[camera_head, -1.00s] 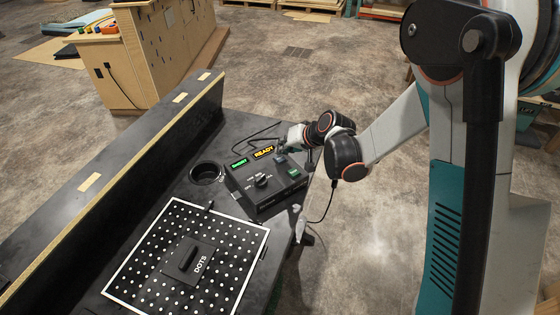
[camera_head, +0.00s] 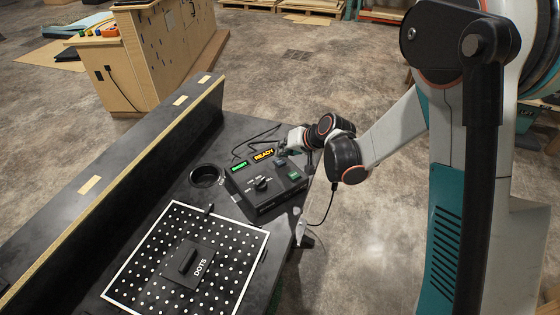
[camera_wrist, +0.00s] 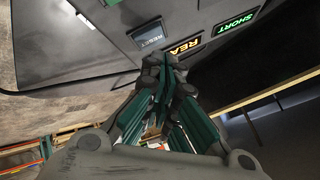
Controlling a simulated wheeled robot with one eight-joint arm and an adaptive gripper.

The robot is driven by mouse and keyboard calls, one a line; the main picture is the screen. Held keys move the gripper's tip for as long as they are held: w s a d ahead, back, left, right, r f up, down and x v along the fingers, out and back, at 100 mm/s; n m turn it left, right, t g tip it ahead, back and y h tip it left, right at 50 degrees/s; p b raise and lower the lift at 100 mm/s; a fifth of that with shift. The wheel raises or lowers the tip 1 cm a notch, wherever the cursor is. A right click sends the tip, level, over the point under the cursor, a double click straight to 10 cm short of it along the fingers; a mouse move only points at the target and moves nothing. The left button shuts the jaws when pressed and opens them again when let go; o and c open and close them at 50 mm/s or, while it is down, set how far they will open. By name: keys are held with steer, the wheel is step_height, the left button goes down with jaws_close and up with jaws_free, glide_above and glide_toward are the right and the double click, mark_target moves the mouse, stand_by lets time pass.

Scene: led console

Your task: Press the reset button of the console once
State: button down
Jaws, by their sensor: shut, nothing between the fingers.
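The dark console (camera_head: 268,198) stands on the black bench, with a lit green SHORT display (camera_head: 239,167) and an amber READY display (camera_head: 263,155). The grey-blue RESET button (camera_wrist: 150,36) shows clearly in the wrist view, just beyond and left of my fingertips; it is small in the head view (camera_head: 280,162). My gripper (camera_wrist: 164,58) is shut and empty, its green-sided fingers together. In the head view my gripper (camera_head: 284,151) is over the console's far right part, by the READY display. Whether the fingertips touch the console cannot be told.
A green button (camera_head: 294,175) and a black rotary knob (camera_head: 261,184) are also on the console. A long barrier (camera_head: 120,165) edges the bench; cables run behind the console.

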mark_target(283, 160)
steer(key=shift+f, duration=0.1)
steer(key=shift+f+b, duration=0.3)
steer(key=shift+b, duration=0.15)
steer(key=shift+f, duration=0.45)
stand_by(0.8)
steer(key=shift+r, duration=0.9)
steer(key=shift+r+p, duration=0.1)
steer(key=shift+p, duration=0.25)
steer(key=shift+r+p, duration=1.5)
steer(key=shift+r, duration=0.9)
